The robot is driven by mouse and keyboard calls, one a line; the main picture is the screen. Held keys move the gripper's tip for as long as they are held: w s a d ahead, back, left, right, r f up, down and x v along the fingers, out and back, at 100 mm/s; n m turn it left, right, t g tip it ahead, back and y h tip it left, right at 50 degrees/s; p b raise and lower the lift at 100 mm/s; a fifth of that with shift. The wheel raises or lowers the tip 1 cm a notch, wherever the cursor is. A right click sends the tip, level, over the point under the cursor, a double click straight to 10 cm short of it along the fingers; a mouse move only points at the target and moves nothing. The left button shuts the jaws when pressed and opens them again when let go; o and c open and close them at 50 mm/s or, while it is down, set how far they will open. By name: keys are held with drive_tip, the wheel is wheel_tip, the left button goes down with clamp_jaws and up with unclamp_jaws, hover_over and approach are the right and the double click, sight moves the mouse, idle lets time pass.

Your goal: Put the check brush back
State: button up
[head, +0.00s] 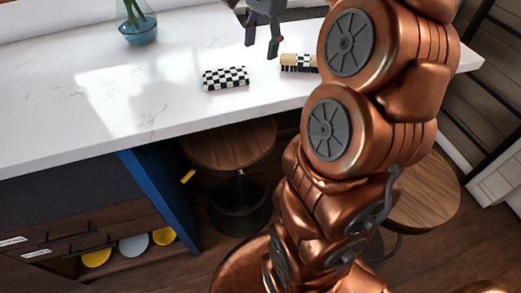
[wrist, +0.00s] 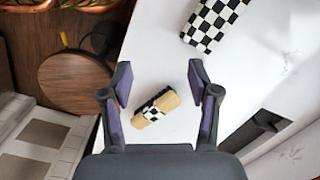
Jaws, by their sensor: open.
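The check brush (head: 298,61) lies on the white counter, with pale wood and a black-and-white check part. In the head view its right end is hidden behind my arm. A black-and-white checked block (head: 226,78) lies to its left on the counter; it also shows at the top of the wrist view (wrist: 214,22). My gripper (head: 261,49) is open and empty above the counter, just left of the brush in the head view. In the wrist view the brush (wrist: 155,107) shows between the two open fingers, lying at a slant. I see no contact.
A blue glass vase (head: 139,27) with stems stands at the back left of the white counter (head: 60,95). Two round wooden stools (head: 230,145) stand by the counter's front edge. The counter's left part is clear. An open shelf with yellow and grey dishes (head: 132,245) is below.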

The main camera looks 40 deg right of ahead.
drive_tip(key=s+a+f+n, duration=0.3)
drive_tip(key=s+a+n, duration=0.15)
drive_tip(key=a, duration=0.35)
drive_tip(key=s+a+f+n, duration=0.3)
drive_tip(key=s+f+n, duration=0.1)
drive_tip(key=s, duration=0.2)
drive_tip(key=s+a+f+n+g, duration=0.1)
drive_tip(key=s+a+f+n, duration=0.2)
drive_tip(key=s, duration=0.3)
drive_tip(key=s+a+f+n+g+h, duration=0.1)
drive_tip(key=s+a+f+n, duration=0.2)
drive_tip(key=s+f+n, duration=0.2)
drive_tip(key=shift+s+a+f, duration=0.35)
drive_tip(key=shift+s+f, duration=0.1)
drive_tip(key=shift+s, duration=0.35)
drive_tip(key=shift+c, duration=0.4)
